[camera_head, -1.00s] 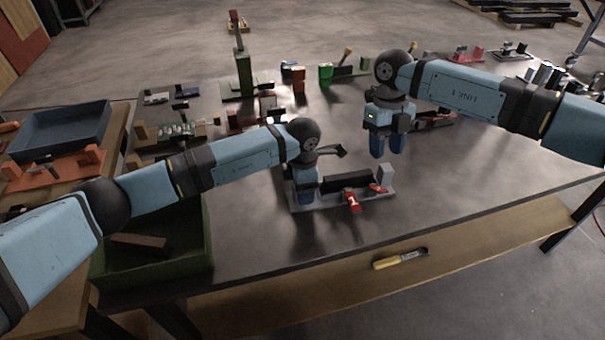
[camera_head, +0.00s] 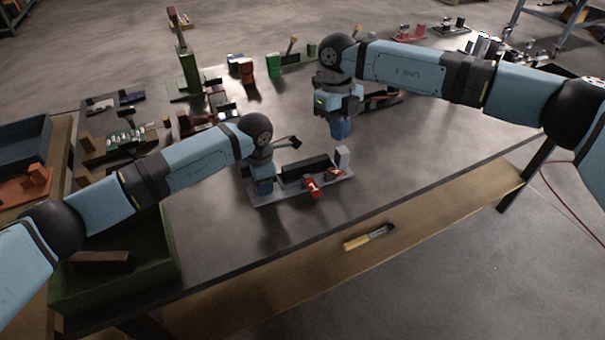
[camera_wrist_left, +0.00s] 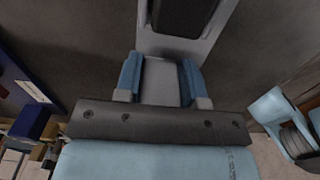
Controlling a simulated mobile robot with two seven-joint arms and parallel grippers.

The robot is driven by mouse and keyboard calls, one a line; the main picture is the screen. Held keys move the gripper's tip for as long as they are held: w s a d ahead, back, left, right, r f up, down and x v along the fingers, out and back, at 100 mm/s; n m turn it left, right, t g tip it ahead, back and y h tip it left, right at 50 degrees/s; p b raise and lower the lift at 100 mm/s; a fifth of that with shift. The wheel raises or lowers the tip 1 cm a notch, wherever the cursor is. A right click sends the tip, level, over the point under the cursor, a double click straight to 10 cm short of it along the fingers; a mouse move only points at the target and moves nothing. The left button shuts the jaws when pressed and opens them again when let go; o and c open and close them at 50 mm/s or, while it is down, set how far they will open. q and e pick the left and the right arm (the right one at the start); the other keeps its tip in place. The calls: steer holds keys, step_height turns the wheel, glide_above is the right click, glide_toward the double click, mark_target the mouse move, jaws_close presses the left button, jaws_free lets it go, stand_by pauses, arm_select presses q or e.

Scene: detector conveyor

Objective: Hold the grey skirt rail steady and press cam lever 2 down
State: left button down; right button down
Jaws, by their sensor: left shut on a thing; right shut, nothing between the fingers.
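The grey skirt rail (camera_head: 290,192) lies on the dark table with a black bar (camera_head: 306,168) along it and a grey upright block (camera_head: 343,157) at its right end. A red cam lever marked 1 (camera_head: 312,187) is on its front side. A second red lever (camera_head: 337,172) sits by the right block; its number is unreadable. My left gripper (camera_head: 263,187) is shut on the rail's left end; the left wrist view shows the grey end piece (camera_wrist_left: 161,82) between its fingers. My right gripper (camera_head: 341,129) is shut and empty, above the table behind the rail's right end.
A green tray (camera_head: 172,245) with a brown block stands at the table's left front. Several fixtures and coloured blocks crowd the back and left. A yellow-handled tool (camera_head: 368,237) lies on the lower shelf. The table (camera_head: 430,150) right of the rail is clear.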

steer(key=s+n+t, duration=0.1)
steer(key=s+d+f+n+y, duration=0.1)
steer(key=n, duration=0.1)
steer(key=shift+s+d+n+t, duration=0.1)
steer(key=shift+d+n+t, duration=0.2)
steer(key=shift+t, duration=0.1)
steer(key=shift+s+d+n+t+y, duration=0.15)
steer(key=shift+s+n+t+y, duration=0.4)
steer(key=shift+n, duration=0.65)
